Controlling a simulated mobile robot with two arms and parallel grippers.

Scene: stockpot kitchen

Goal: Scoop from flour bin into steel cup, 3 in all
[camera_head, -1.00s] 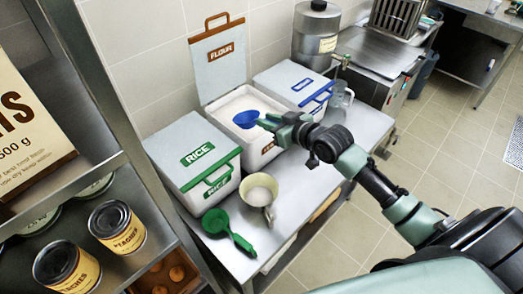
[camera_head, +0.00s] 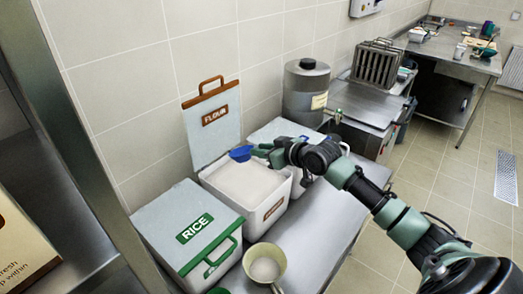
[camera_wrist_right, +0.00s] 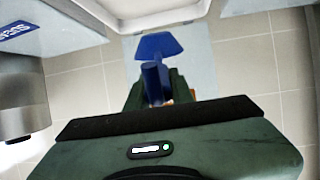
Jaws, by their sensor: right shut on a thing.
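The flour bin (camera_head: 258,222) is a white box with its lid (camera_head: 214,135) raised, full of white flour. My right gripper (camera_head: 262,151) is shut on the blue scoop (camera_head: 241,153) over the bin's back edge, near the raised lid. In the right wrist view the scoop (camera_wrist_right: 158,46) points away from the fingers (camera_wrist_right: 155,95); I cannot see whether it holds flour. The steel cup (camera_head: 262,249), pale and handled, stands on the counter in front of the bins with white flour inside. My left gripper is not in view.
The closed rice bin (camera_head: 175,225) stands left of the flour bin. Another white bin (camera_head: 277,130) stands behind it, partly hidden by my arm. A grey canister (camera_head: 306,90) is farther back. The steel counter (camera_head: 310,225) is clear right of the cup.

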